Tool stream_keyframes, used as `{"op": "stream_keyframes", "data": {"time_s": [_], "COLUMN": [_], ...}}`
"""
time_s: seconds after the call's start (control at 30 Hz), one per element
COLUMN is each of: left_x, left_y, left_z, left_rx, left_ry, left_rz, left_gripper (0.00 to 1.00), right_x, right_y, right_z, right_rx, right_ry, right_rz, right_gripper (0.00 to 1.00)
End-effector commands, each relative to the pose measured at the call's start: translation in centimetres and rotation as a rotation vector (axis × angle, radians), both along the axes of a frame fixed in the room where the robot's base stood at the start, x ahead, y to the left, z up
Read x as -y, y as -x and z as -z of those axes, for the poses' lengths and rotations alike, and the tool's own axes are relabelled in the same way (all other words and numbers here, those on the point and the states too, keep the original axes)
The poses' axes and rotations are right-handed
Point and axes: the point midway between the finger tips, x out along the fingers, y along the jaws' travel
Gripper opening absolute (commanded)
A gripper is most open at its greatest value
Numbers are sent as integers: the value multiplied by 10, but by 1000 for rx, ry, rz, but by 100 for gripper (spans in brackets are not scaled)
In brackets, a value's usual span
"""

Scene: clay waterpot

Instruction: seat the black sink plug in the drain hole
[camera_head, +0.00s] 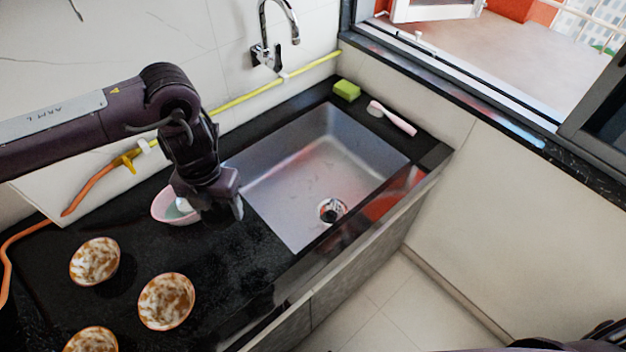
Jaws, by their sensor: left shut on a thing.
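The drain hole (331,211) is a round metal-rimmed opening with a dark centre in the floor of the grey sink basin (285,185), near its front edge. Nothing covers it. My left gripper (236,209) points down over the black counter (225,265), just left of the basin and beside a pink bowl (163,207). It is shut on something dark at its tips. This appears to be the black sink plug, but its shape is hard to tell from the dark fingers and counter. My right gripper is not in view.
Several patterned bowls (166,301) stand on the counter at the lower left. A faucet (268,55) rises behind the basin. A green sponge (346,90) and a pink-handled brush (394,119) lie at its far right rim. The basin is otherwise empty.

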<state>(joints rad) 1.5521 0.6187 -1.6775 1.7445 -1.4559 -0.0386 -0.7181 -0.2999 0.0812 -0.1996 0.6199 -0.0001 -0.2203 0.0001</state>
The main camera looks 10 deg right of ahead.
Motion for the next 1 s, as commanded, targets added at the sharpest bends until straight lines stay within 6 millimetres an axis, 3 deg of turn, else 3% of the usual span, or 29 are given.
{"op": "stream_keyframes", "data": {"time_s": [0.67, 0.83, 1.0], "left_x": [-1, -5, -12], "left_y": [0, -2, -4], "left_z": [0, -2, -7], "left_rx": [0, 1, 5], "left_ry": [0, -2, -4], "left_rz": [-31, -240, -612], "left_gripper": [41, 41, 41], "right_x": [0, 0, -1], "right_y": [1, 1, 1], "right_z": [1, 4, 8], "right_rx": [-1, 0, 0], "right_ry": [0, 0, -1], "right_rz": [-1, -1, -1], "right_gripper": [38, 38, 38]}}
